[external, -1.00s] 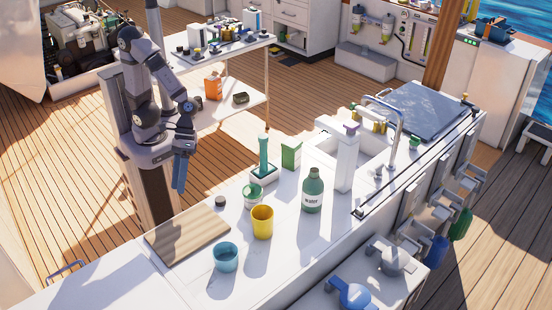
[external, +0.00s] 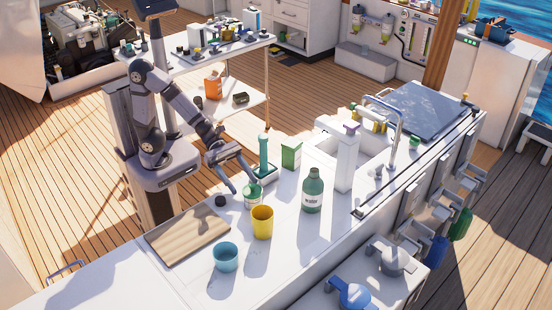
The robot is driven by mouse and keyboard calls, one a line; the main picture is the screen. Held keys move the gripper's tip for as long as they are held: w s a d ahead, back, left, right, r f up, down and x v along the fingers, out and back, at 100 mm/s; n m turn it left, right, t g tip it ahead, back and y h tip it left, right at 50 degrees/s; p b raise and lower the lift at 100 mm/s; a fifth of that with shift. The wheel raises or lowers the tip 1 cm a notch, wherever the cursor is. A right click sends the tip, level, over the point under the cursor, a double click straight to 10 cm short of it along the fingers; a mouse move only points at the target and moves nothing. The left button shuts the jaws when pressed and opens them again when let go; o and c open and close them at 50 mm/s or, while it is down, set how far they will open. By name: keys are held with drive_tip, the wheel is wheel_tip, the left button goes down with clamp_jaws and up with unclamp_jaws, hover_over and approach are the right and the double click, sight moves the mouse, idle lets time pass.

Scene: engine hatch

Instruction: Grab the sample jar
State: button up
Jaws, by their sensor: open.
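A small green jar (external: 252,195) with a pale label, which looks like the sample jar, stands on the white counter behind the yellow cup. My gripper (external: 245,186) is open and reaches down at the jar, its two fingers spread at the jar's upper part. Nothing is held. The gripper partly covers the jar's top, and I cannot tell whether the fingers touch it.
A yellow cup (external: 262,222) stands just in front of the jar. A green brush in a holder (external: 264,165) is close behind, and a small dark lid (external: 220,201) lies to the left. A green water bottle (external: 312,190) stands right, a wooden board (external: 187,235) front left.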

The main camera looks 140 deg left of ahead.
sight(258, 204)
drive_tip(key=shift+p+x, duration=0.3)
drive_tip(key=shift+x, duration=0.75)
drive_tip(key=shift+w, duration=0.1)
drive_tip(key=shift+a+x, duration=0.2)
drive_tip(key=shift+x, duration=2.35)
drive_tip(key=shift+f, duration=0.1)
drive_tip(key=c, duration=1)
